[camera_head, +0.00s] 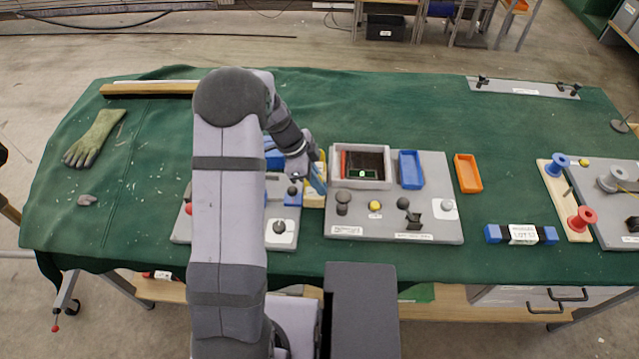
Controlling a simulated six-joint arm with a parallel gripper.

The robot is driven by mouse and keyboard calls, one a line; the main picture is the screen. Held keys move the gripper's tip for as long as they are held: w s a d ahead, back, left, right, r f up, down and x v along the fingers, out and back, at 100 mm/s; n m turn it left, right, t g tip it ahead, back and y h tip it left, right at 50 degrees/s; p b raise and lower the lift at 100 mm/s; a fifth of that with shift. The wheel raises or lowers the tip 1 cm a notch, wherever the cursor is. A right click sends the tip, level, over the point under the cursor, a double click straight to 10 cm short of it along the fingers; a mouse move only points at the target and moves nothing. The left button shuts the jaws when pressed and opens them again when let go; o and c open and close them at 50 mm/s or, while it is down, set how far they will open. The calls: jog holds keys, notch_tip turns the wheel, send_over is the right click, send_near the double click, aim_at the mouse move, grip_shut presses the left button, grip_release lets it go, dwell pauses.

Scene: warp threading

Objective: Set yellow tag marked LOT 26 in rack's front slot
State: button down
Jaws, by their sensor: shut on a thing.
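My gripper (315,180) is at the left edge of the middle grey board, pointing down to the right. It is shut on a small yellow piece (316,196), which I take for the yellow tag. The jaws cover part of it, and no LOT 26 marking can be read. I cannot tell whether the piece touches anything below it. No rack or front slot can be clearly made out. My arm hides much of the left grey board (182,232).
The middle grey board (300,228) carries a framed dark tray (335,165), a blue bin (411,168) and several knobs. A glove (94,139) lies far left. The back middle cloth is clear.

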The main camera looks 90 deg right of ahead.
jog(key=shift+f, duration=0.1)
jog(key=c, duration=1.9)
grip_release()
jog(key=shift+o, duration=0.8)
jog(key=shift+o, duration=1)
jog(key=shift+r+p, duration=1.5)
jog(key=shift+r, duration=2.05)
